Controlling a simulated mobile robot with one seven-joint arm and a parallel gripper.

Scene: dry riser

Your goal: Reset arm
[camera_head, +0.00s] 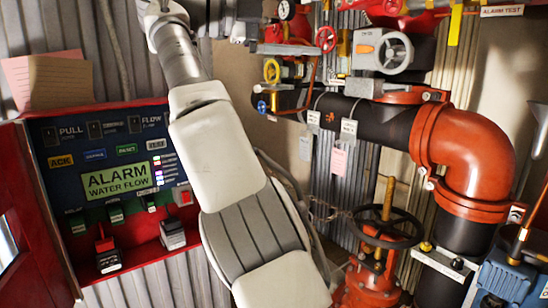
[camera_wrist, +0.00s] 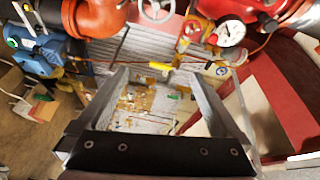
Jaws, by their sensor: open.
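My arm (camera_head: 228,165) rises through the middle of the head view, from the bottom edge to the top left, bent at its joints. It passes in front of the wall between the alarm panel and the pipework. Its gripper end is not visible in the head view. In the wrist view my gripper (camera_wrist: 157,76) is open, with its two fingers spread apart and nothing between them. Beyond the fingers is a blurred area with small coloured parts. I see no contact between the fingers and anything.
A red-framed alarm panel (camera_head: 112,165) reads "ALARM WATER FLOW". An orange pipe elbow (camera_head: 465,150), a black handwheel (camera_head: 388,228) and a blue unit (camera_head: 505,280) stand to the right. In the wrist view, a pressure gauge (camera_wrist: 231,33) and red pipework lie beyond the gripper.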

